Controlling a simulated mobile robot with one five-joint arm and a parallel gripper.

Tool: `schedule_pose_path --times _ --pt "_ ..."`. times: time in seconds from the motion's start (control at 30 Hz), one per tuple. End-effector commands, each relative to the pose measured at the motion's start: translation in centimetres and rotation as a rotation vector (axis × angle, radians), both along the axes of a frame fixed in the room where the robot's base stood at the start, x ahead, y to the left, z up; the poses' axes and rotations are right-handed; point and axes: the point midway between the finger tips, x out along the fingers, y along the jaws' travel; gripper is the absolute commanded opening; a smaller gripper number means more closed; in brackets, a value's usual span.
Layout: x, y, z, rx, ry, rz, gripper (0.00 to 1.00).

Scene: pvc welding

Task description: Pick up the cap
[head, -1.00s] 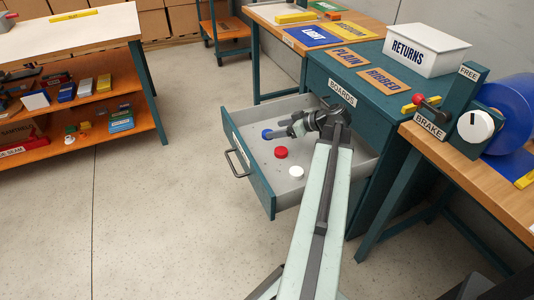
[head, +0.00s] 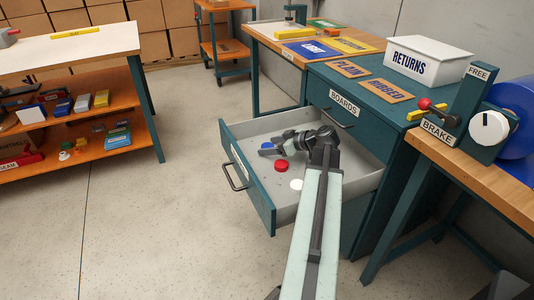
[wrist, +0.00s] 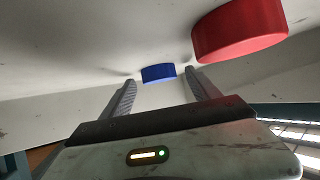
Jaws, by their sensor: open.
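Three caps lie on the floor of the open drawer (head: 237,132): a blue cap (head: 266,145), a red cap (head: 281,166) and a white cap (head: 296,184). My gripper (head: 268,151) is open and low in the drawer, close to the blue cap, which it partly hides. In the wrist view the blue cap (wrist: 158,73) sits between and just beyond the two fingertips (wrist: 160,78). The red cap (wrist: 240,28) shows larger there, to the upper right, outside the fingers. The white cap is not in the wrist view.
The drawer walls surround my gripper; its front has a dark handle (head: 235,176). The teal cabinet (head: 330,85) behind bears a RETURNS bin (head: 428,55) and the PLAIN and RIBBED plates. A brake stand (head: 470,115) is at right.

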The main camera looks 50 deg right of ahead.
Motion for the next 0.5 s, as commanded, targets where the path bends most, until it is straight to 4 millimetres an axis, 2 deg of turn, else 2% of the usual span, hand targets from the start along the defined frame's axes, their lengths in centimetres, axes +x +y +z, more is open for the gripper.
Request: schedule_pose_path --times 0.2,0.27,0.43,0.5 --pt "0.27 0.03 -0.13 0.000 0.000 -0.001 0.70" --pt "0.27 0.02 -0.12 0.000 0.000 -0.001 0.57" --pt "0.24 0.00 -0.13 0.000 0.000 -0.002 0.09" --pt "0.24 -0.01 -0.12 0.000 0.000 -0.002 0.06"
